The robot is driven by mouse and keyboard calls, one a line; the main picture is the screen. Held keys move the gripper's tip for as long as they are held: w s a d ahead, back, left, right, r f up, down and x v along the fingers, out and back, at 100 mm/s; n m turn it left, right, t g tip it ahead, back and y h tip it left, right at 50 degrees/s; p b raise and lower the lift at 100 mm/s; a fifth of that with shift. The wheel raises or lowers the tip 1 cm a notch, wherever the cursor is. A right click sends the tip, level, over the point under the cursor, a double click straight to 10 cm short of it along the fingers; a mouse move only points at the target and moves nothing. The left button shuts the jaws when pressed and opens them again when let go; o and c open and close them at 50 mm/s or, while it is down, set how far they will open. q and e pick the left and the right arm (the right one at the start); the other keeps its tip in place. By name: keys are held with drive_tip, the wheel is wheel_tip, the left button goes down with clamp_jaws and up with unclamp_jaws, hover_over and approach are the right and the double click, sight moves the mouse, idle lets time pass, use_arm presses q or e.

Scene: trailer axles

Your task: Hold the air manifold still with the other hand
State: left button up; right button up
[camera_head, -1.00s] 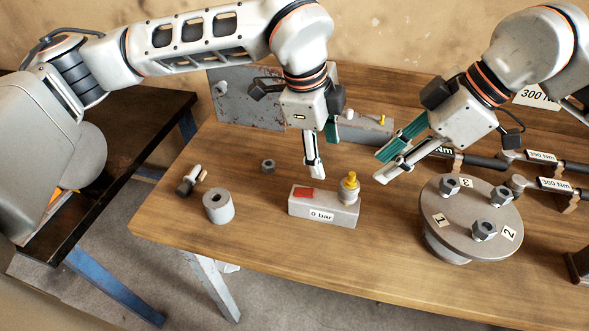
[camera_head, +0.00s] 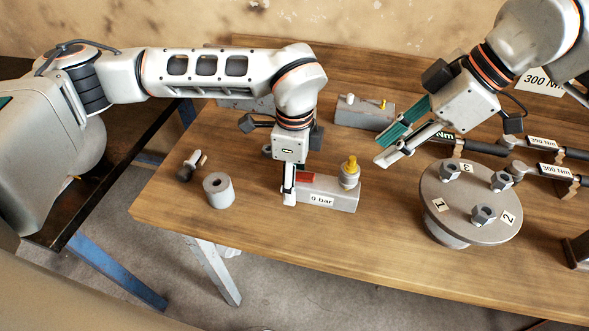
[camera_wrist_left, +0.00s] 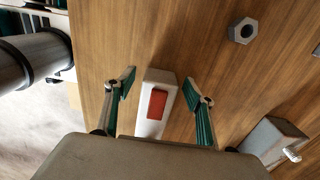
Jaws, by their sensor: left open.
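The air manifold (camera_head: 325,193) is a grey block on the wooden table, with a "0 bar" label, a red patch and a yellow-topped fitting on its right end. My left gripper (camera_head: 289,190) points down at the manifold's left end. In the left wrist view the manifold (camera_wrist_left: 152,82) lies between the two open fingers of my left gripper (camera_wrist_left: 160,92), with a visible gap on each side. My right gripper (camera_head: 392,148) is open and empty, above the table behind and right of the manifold.
A round flange (camera_head: 470,215) with numbered nuts is at the right. Torque wrenches (camera_head: 480,147) lie behind it. The table front is clear.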

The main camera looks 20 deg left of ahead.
use_arm(q)
drive_tip(key=shift+f, duration=0.1)
drive_tip(key=c, duration=1.5)
drive_tip(key=o, duration=0.6)
drive_tip(key=c, duration=0.6)
drive_tip(key=shift+s+f+b, duration=0.2)
drive_tip(key=shift+f+b, duration=0.1)
drive_tip(key=shift+f, duration=0.1)
